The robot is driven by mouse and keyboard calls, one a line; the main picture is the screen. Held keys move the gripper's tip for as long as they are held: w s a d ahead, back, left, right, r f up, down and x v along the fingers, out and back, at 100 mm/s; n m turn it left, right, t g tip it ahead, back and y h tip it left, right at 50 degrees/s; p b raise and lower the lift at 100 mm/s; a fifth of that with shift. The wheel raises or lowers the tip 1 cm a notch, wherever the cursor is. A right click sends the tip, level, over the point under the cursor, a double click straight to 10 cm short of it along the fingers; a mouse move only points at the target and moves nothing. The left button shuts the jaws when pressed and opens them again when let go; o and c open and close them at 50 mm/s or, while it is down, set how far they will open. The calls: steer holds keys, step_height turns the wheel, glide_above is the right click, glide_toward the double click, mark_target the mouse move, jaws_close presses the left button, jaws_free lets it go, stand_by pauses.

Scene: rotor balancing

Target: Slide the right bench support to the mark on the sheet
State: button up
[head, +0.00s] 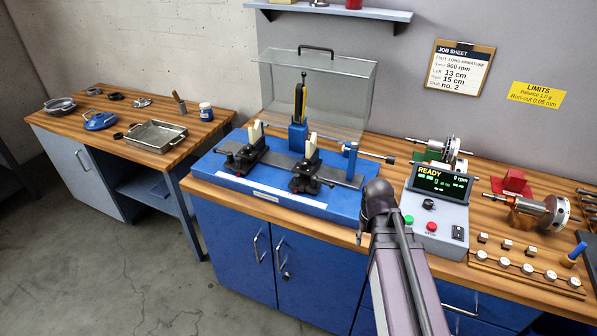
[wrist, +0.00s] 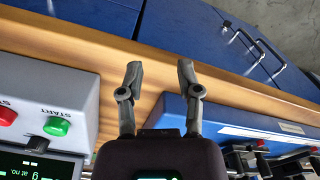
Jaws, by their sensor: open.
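The right bench support (head: 306,172) stands on the rail of the blue balancing bench (head: 222,176), a dark carriage with a pale upright block. The left bench support (head: 245,150) stands apart from it, farther left. The job sheet (head: 462,68) on the wall reads left 13 cm, right 15 cm. In the wrist view my gripper (wrist: 158,75) is open and empty, over the worktop's front edge between the control box and the bench. The right support (wrist: 241,160) is partly cut off at the lower right there. In the head view my arm hides the gripper.
A control box (head: 437,215) showing READY stands right of the bench. A clear raised cover (head: 315,85) is behind the supports. Rotors (head: 540,212) and small weights lie at the right. A side table (head: 110,150) with trays stands left.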

steer(key=w+a+r+n+p, duration=0.3)
steer(key=w+a+r+p, duration=0.75)
steer(key=w, duration=0.35)
step_height(320, 180, up, 8)
steer(key=f+n+p, duration=0.1)
steer(key=p, duration=0.5)
glide_above(297, 175)
steer(key=shift+w+a+r, duration=0.1)
steer(key=shift+r, duration=0.15)
steer(key=shift+f, duration=0.15)
step_height(297, 175, down, 14)
steer(key=b, duration=1.3)
steer(key=shift+r, duration=0.25)
steer(key=shift+c, duration=0.3)
jaws_close()
